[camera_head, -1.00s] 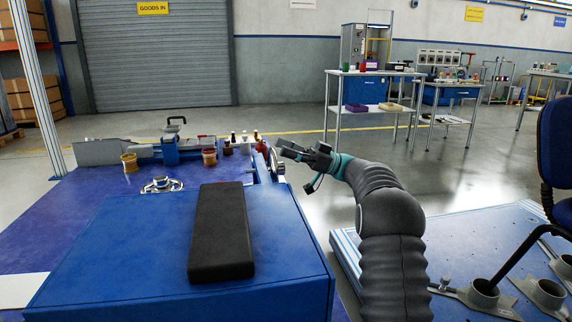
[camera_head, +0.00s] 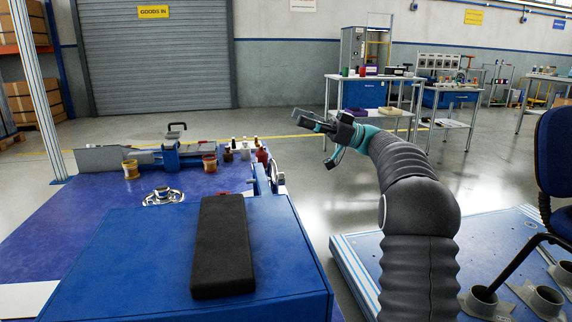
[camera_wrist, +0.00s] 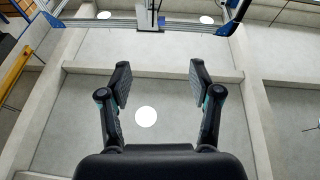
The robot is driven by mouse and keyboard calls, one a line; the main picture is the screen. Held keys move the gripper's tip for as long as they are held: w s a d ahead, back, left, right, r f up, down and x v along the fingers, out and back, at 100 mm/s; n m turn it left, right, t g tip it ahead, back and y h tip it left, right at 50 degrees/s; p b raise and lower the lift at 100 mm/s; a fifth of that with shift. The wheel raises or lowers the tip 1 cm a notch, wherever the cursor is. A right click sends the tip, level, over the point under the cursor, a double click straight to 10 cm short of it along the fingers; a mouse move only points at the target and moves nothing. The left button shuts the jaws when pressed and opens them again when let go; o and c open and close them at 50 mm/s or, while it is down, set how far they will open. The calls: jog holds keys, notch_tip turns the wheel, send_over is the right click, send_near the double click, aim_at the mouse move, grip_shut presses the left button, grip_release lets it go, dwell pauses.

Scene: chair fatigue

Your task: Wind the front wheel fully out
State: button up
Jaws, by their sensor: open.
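The front wheel (camera_head: 278,176) is a pale handwheel, seen nearly edge-on, on the right side of the blue machine at the bench edge. My gripper (camera_head: 304,118) is above and to the right of the wheel in the head view, clear of it. In the wrist view my gripper (camera_wrist: 160,82) has its two dark fingers spread apart with nothing between them. The wheel is not in the wrist view. How far the wheel is wound cannot be told.
A black pad (camera_head: 222,245) lies on the blue cabinet (camera_head: 120,255) in front. Brown pots (camera_head: 131,169) and small bottles stand along the bench. A chair (camera_head: 555,160) is at the right. Open floor (camera_head: 330,195) lies right of the wheel. The wrist view shows pale beams and round lights.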

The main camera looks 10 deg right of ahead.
aim_at(276, 179)
jog(key=s+d+m+t+h+p, duration=0.3)
jog(key=s+m+t+h, duration=0.25)
jog(key=m, duration=0.85)
jog(key=d+f+m+t+h, duration=0.25)
jog(key=f+m+h, duration=0.35)
jog(key=f+m, duration=0.8)
jog(key=w+a+f+m, duration=0.2)
jog(key=w+a+f, duration=0.1)
jog(key=w+a, duration=0.6)
jog(key=shift+g, duration=0.3)
jog(key=shift+a, duration=0.1)
